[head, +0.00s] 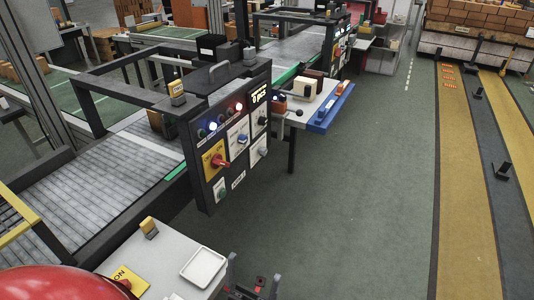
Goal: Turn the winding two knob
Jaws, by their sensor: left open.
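A black control panel (236,171) stands upright on the side of the conveyor frame, left of centre. It carries a red knob on a yellow plate (215,162), a blue knob (242,138), a black knob (262,120), a pale knob (262,152) and a green knob (220,191). The labels are too small to tell which is the winding two knob. My left gripper (255,283) is at the bottom edge, open, below and apart from the panel. Nothing shows between its fingers. My right gripper is out of view.
A pale table (160,262) with a white tray (204,267) stands below the panel. A side shelf with a blue edge (330,108) juts out right of the panel. Green floor (350,220) to the right is clear. Brick pallets (480,45) stand at the back right.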

